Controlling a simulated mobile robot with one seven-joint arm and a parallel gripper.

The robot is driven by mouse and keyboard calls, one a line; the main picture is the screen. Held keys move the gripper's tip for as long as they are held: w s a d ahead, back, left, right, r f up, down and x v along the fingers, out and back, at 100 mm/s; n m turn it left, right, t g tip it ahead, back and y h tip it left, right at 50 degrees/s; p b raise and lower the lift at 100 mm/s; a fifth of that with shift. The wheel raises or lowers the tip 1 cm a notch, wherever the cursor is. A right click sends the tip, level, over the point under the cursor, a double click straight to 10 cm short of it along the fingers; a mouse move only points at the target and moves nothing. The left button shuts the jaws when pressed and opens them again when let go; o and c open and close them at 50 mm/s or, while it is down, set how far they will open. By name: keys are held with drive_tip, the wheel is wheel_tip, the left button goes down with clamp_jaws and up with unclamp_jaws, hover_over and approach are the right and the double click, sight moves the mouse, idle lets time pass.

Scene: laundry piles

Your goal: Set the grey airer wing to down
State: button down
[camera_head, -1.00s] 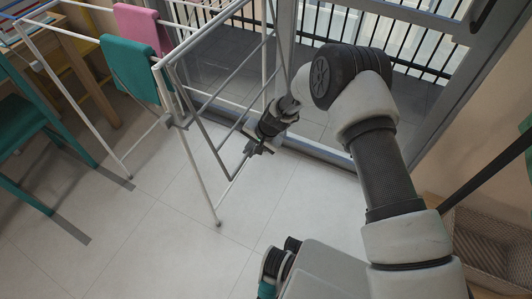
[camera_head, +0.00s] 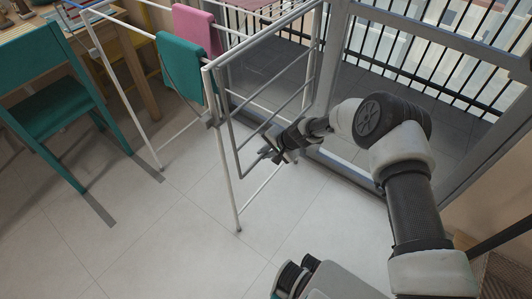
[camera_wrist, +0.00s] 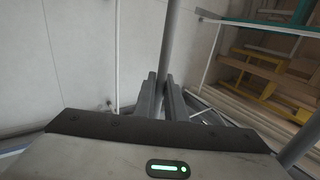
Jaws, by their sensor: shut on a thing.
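The airer has a white frame (camera_head: 225,185), and its grey wing (camera_head: 236,150) hangs steeply down at the near right end, its lower edge well above the floor. My gripper (camera_head: 270,153) is at the wing's lower bar, shut on it. In the wrist view my gripper (camera_wrist: 161,92) has its fingers close together around the grey bar (camera_wrist: 170,45), which runs away up the picture.
A teal cloth (camera_head: 180,68) and a pink cloth (camera_head: 196,30) hang on the airer. A teal chair (camera_head: 50,100) stands at left by a wooden table. A grey-framed glass door (camera_head: 345,170) is close behind my arm. The near floor is clear.

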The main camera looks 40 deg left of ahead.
drive_tip(key=shift+s+d+f, duration=0.25)
drive_tip(key=shift+s+f, duration=0.25)
drive_tip(key=shift+f, duration=0.05)
drive_tip(key=c, duration=1.8)
unclamp_jaws()
drive_tip(key=shift+a, duration=0.15)
drive_tip(key=shift+w+r, duration=0.25)
drive_tip(key=shift+r, duration=0.3)
drive_tip(key=p+v, duration=0.4)
drive_tip(key=v, duration=1.2)
drive_tip(key=shift+d+r+p, duration=0.15)
drive_tip(key=shift+d+p, duration=0.2)
drive_tip(key=shift+d, duration=0.05)
